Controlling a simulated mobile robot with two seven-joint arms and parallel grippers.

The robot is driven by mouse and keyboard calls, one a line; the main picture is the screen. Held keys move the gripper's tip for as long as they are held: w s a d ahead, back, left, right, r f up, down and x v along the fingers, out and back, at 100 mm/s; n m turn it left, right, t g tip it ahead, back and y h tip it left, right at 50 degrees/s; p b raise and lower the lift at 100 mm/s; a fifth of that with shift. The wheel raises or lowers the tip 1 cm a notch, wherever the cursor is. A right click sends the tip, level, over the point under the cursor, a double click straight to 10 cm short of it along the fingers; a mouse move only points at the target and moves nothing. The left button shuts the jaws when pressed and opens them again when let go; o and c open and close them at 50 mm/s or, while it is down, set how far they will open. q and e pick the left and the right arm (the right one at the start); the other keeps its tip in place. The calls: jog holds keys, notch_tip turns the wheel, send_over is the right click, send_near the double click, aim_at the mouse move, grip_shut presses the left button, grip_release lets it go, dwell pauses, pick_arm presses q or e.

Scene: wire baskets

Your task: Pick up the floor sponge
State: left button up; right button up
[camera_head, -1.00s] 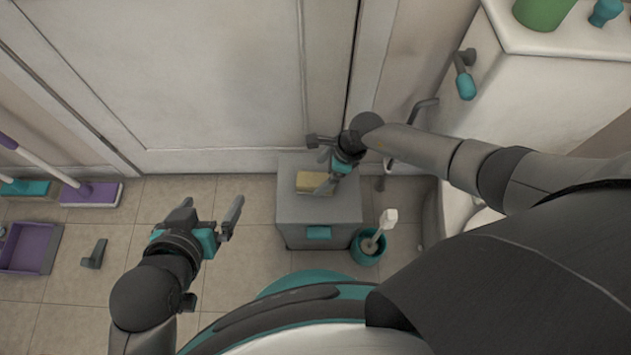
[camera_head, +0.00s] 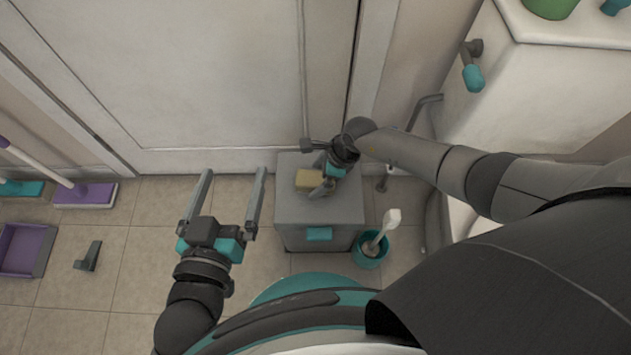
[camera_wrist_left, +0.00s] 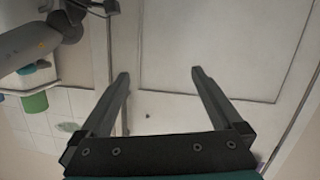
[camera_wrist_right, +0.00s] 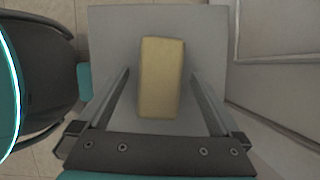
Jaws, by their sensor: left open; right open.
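A yellow block-shaped sponge (camera_head: 309,181) lies on top of a small grey cabinet (camera_head: 292,213) with a teal handle. My right gripper (camera_head: 311,170) is open above the cabinet top, close to the sponge. In the right wrist view the sponge (camera_wrist_right: 161,78) appears between the two open fingers, with grey surface showing on both sides of it. My left gripper (camera_head: 235,171) is open and empty, left of the cabinet. In the left wrist view its fingers (camera_wrist_left: 160,73) are apart, with only wall or door beyond them.
A teal toilet-brush holder (camera_head: 369,251) with a white-handled brush stands right of the cabinet. A purple broom (camera_head: 86,195), a purple dustpan (camera_head: 22,249) and a small grey object (camera_head: 88,256) are on the floor at left. A sink unit (camera_head: 560,80) is at right.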

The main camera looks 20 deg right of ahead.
pick_arm(q)
jog(key=shift+s+d+r+t+b, duration=0.35)
jog(key=shift+r+t, duration=0.2)
jog(key=shift+t, duration=0.35)
pick_arm(e)
jog(key=shift+w+a+f, duration=0.1)
jog(key=shift+a+f, duration=0.1)
jog(key=shift+f, duration=0.35)
jog(key=shift+f, duration=0.3)
jog(key=c, duration=1.4)
jog(key=shift+r, duration=0.15)
